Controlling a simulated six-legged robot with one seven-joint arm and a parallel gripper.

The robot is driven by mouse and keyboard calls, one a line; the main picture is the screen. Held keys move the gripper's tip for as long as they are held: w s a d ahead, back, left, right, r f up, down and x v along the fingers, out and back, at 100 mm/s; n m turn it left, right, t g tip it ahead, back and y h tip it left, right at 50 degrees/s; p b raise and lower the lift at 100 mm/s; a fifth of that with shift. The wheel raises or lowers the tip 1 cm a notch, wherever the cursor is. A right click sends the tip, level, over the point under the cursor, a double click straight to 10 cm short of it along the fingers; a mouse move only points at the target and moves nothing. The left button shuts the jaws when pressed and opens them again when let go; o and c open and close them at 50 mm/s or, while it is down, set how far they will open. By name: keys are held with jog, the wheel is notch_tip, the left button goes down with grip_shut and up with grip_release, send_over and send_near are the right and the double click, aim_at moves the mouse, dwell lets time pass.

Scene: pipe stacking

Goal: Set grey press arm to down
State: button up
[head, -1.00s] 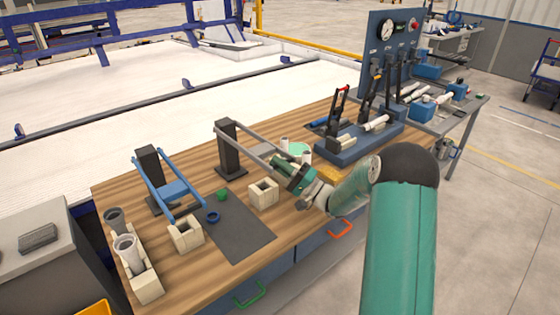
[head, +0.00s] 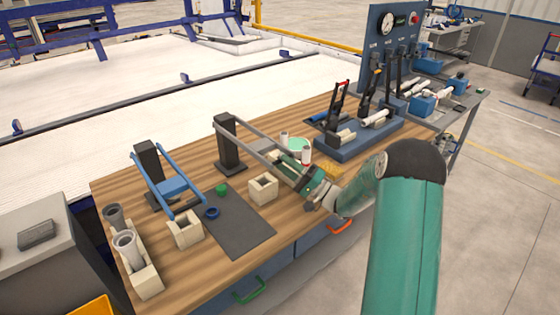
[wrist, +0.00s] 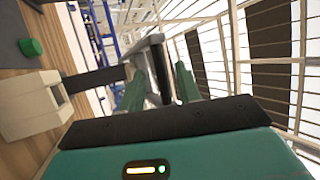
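The grey press arm (head: 257,146) runs from the top of a dark post (head: 229,146) and slopes down to the right in the head view. Its far end is partly hidden behind my gripper (head: 296,170). In the wrist view, my gripper (wrist: 158,82) has its two green fingers apart. A grey bar with a dark part (wrist: 158,68), which looks like the press arm's end, shows in the gap between them. I cannot tell whether either finger touches it.
A blue press (head: 172,187) stands to the left. Pale square blocks (head: 263,190) and a dark mat (head: 238,225) lie in front. A blue rack with levers (head: 350,147) stands to the right, behind my forearm.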

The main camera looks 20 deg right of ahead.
jog(key=v, duration=1.1)
jog(key=shift+r, duration=0.15)
jog(key=s+a+r+n+g+h, duration=0.2)
jog(key=s+a+r+n+g, duration=0.15)
jog(key=s+a+g, duration=0.5)
jog(key=s+a+r+n+g+h, duration=0.2)
jog(key=s+a+r+g, duration=0.3)
jog(key=a, duration=0.6)
jog(key=s+d+r+t+h, duration=0.1)
jog(key=s+d+r+h, duration=0.1)
jog(key=s+h, duration=0.4)
jog(key=s+d+r+t+h, duration=0.2)
jog(key=s+r+h, duration=0.1)
jog(key=s+h, duration=0.4)
jog(key=shift+s+d+r+n, duration=0.25)
jog(key=shift+s+d+n, duration=0.1)
jog(key=shift+s, duration=0.35)
